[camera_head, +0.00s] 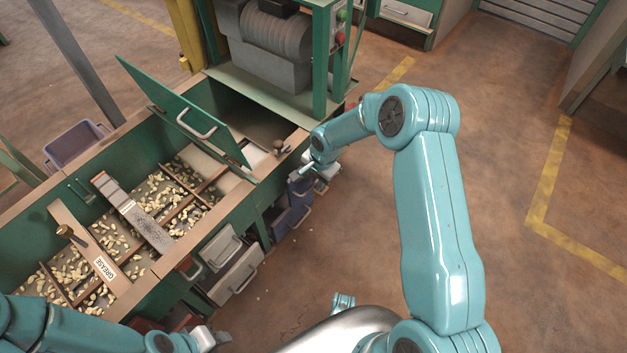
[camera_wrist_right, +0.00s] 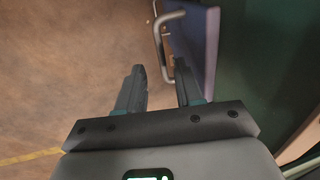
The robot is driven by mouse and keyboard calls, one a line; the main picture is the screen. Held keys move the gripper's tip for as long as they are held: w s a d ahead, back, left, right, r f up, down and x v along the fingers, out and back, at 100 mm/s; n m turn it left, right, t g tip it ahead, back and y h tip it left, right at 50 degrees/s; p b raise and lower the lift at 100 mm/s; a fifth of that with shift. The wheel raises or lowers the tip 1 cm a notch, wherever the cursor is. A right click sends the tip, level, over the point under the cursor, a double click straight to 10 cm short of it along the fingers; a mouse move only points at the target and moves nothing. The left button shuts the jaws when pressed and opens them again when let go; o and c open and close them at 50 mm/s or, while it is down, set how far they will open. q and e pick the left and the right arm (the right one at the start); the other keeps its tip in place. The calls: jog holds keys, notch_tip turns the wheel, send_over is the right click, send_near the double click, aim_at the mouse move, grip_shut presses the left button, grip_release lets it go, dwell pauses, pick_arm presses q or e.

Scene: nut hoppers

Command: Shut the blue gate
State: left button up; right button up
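The blue gate (camera_wrist_right: 203,45) is a blue-purple panel with a bent metal handle (camera_wrist_right: 160,40), standing out from a dark green wall in the right wrist view. In the head view the blue gate (camera_head: 298,192) shows low on the hopper's right end, partly hidden by my right gripper (camera_head: 308,170). In the wrist view my right gripper (camera_wrist_right: 158,76) is open and empty. The lower end of the handle appears close to its right fingertip; I cannot tell whether they touch. My left gripper (camera_head: 208,338) is at the bottom edge of the head view, its fingers unclear.
The green hopper bench (camera_head: 160,255) holds many nuts, with a raised green lid (camera_head: 185,110). A grey drawer-like front (camera_head: 238,272) juts from its front side. A purple bin (camera_head: 75,145) stands behind. The floor (camera_head: 510,140) to the right is clear.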

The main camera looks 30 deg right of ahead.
notch_tip(320, 180, up, 13)
jog(key=s+d+p, duration=0.1)
jog(key=s+p, duration=0.1)
jog(key=p, duration=0.1)
jog(key=shift+s, duration=0.25)
jog(key=shift+r, duration=0.1)
